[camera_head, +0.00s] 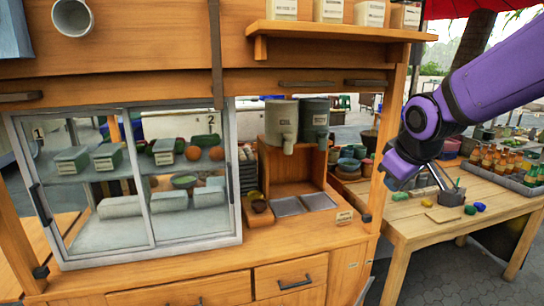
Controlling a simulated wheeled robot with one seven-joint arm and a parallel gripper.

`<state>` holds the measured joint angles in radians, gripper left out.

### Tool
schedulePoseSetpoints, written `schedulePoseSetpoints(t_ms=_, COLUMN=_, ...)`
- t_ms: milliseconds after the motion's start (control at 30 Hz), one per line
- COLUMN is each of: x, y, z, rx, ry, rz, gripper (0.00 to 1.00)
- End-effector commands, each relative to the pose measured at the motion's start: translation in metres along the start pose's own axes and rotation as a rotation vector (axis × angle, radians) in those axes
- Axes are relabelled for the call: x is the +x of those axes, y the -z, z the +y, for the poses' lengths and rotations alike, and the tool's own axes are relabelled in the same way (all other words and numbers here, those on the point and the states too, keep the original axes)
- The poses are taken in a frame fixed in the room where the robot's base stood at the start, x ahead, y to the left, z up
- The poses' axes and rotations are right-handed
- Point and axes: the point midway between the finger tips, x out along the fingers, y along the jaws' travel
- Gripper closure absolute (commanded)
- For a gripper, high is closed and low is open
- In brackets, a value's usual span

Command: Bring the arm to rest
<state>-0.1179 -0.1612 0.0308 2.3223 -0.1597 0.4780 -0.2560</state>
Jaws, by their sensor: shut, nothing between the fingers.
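My purple arm comes in from the upper right and bends at a dark-ringed joint above the right-hand wooden table. My gripper (448,194) appears to be the slim grey and dark part beyond the purple wrist, over the table. It is shut and holds nothing. Its fingertips are small and hard to separate from the table clutter, so I cannot tell whether they touch anything.
The wooden table (410,228) bears bottles in a tray (515,178), bowls (350,160) and small coloured lumps (480,206). A wooden stall with a glass-fronted cabinet (140,255) stands at the left. A shelf (345,31) with boxes juts out above. Paved floor shows at lower right.

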Motion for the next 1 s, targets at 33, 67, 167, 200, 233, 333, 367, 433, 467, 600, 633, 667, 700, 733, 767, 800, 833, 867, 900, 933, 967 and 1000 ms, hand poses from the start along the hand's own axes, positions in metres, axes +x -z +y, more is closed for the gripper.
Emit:
schedulePoseSetpoints(t_ms=33, x=-0.017, y=-0.011, z=0.002, rx=0.039, ry=-0.007, rz=0.002, gripper=1.0)
schedulePoseSetpoints(t_ms=67, x=-0.025, y=-0.018, z=0.002, rx=0.063, ry=-0.007, rz=-0.003, gripper=1.0)
schedulePoseSetpoints(t_ms=167, x=-0.052, y=-0.041, z=0.001, rx=0.142, ry=-0.011, rz=-0.012, gripper=1.0)
schedulePoseSetpoints(t_ms=200, x=-0.062, y=-0.05, z=-0.001, rx=0.175, ry=-0.01, rz=-0.015, gripper=1.0)
schedulePoseSetpoints(t_ms=233, x=-0.07, y=-0.057, z=-0.002, rx=0.198, ry=-0.011, rz=-0.017, gripper=1.0)
schedulePoseSetpoints(t_ms=333, x=-0.092, y=-0.082, z=-0.007, rx=0.277, ry=-0.009, rz=-0.024, gripper=1.0)
schedulePoseSetpoints(t_ms=367, x=-0.098, y=-0.09, z=-0.009, rx=0.301, ry=-0.007, rz=-0.028, gripper=1.0)
schedulePoseSetpoints(t_ms=433, x=-0.112, y=-0.107, z=-0.014, rx=0.353, ry=-0.004, rz=-0.031, gripper=1.0)
schedulePoseSetpoints(t_ms=467, x=-0.117, y=-0.114, z=-0.017, rx=0.375, ry=-0.002, rz=-0.033, gripper=1.0)
schedulePoseSetpoints(t_ms=600, x=-0.136, y=-0.143, z=-0.029, rx=0.46, ry=0.008, rz=-0.04, gripper=1.0)
schedulePoseSetpoints(t_ms=633, x=-0.139, y=-0.148, z=-0.031, rx=0.475, ry=0.011, rz=-0.042, gripper=1.0)
schedulePoseSetpoints(t_ms=667, x=-0.141, y=-0.152, z=-0.033, rx=0.488, ry=0.013, rz=-0.042, gripper=1.0)
schedulePoseSetpoints(t_ms=700, x=-0.144, y=-0.156, z=-0.035, rx=0.501, ry=0.015, rz=-0.043, gripper=1.0)
schedulePoseSetpoints(t_ms=733, x=-0.145, y=-0.159, z=-0.037, rx=0.509, ry=0.016, rz=-0.045, gripper=1.0)
schedulePoseSetpoints(t_ms=767, x=-0.147, y=-0.162, z=-0.038, rx=0.516, ry=0.017, rz=-0.046, gripper=1.0)
schedulePoseSetpoints(t_ms=800, x=-0.148, y=-0.164, z=-0.039, rx=0.524, ry=0.019, rz=-0.047, gripper=1.0)
schedulePoseSetpoints(t_ms=833, x=-0.148, y=-0.166, z=-0.04, rx=0.528, ry=0.019, rz=-0.048, gripper=1.0)
schedulePoseSetpoints(t_ms=867, x=-0.149, y=-0.167, z=-0.041, rx=0.531, ry=0.02, rz=-0.048, gripper=1.0)
schedulePoseSetpoints(t_ms=900, x=-0.149, y=-0.167, z=-0.041, rx=0.534, ry=0.021, rz=-0.049, gripper=1.0)
schedulePoseSetpoints(t_ms=933, x=-0.149, y=-0.168, z=-0.041, rx=0.534, ry=0.021, rz=-0.049, gripper=1.0)
schedulePoseSetpoints(t_ms=967, x=-0.149, y=-0.168, z=-0.041, rx=0.534, ry=0.021, rz=-0.049, gripper=1.0)
schedulePoseSetpoints(t_ms=1000, x=-0.149, y=-0.167, z=-0.041, rx=0.534, ry=0.021, rz=-0.049, gripper=1.0)
